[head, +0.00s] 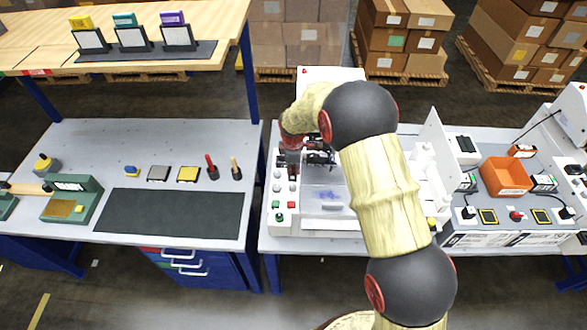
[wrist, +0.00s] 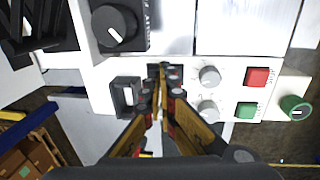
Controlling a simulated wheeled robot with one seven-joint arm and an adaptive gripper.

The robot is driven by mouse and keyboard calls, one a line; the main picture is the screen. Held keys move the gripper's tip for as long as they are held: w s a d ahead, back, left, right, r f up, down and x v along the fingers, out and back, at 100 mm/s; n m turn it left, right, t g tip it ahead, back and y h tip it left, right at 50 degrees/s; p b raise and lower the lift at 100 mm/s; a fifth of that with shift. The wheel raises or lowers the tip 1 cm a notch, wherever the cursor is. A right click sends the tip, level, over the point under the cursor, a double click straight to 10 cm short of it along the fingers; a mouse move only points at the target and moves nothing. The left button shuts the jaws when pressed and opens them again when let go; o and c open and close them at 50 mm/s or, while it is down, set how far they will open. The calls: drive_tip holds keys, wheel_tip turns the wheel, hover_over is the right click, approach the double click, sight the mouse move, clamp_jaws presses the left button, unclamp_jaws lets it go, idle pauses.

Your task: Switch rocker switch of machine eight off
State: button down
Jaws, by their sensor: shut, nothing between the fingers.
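A white machine (head: 301,215) stands on the right bench, with a control panel along its left side. In the wrist view, a black-framed switch (wrist: 128,98) with a pale middle sits on the panel. It looks like the rocker switch; its on or off position cannot be told. My gripper (wrist: 162,72) is shut and empty. Its tips are over the panel, just right of the switch; contact cannot be told. In the head view, my gripper (head: 292,172) is above the panel, and my arm covers much of the machine. No machine number is readable.
Grey knobs (wrist: 209,75), a red button (wrist: 257,77), a green button (wrist: 246,110) and a black knob (wrist: 113,25) are close to the fingers. A dark mat (head: 170,214) on the left bench is bare.

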drive_tip(key=shift+w+f+g+p, duration=0.2)
drive_tip(key=shift+w+g+p, duration=0.05)
drive_tip(key=shift+g+p, duration=0.15)
drive_tip(key=shift+f, duration=0.15)
drive_tip(key=shift+s, duration=0.25)
drive_tip(key=shift+s+f, duration=0.1)
drive_tip(key=shift+s, duration=0.65)
drive_tip(key=shift+r, duration=0.35)
wheel_tip(320, 180, up, 14)
drive_tip(key=s, duration=0.2)
drive_tip(key=shift+f+p, duration=0.25)
drive_tip(key=shift+p, duration=0.15)
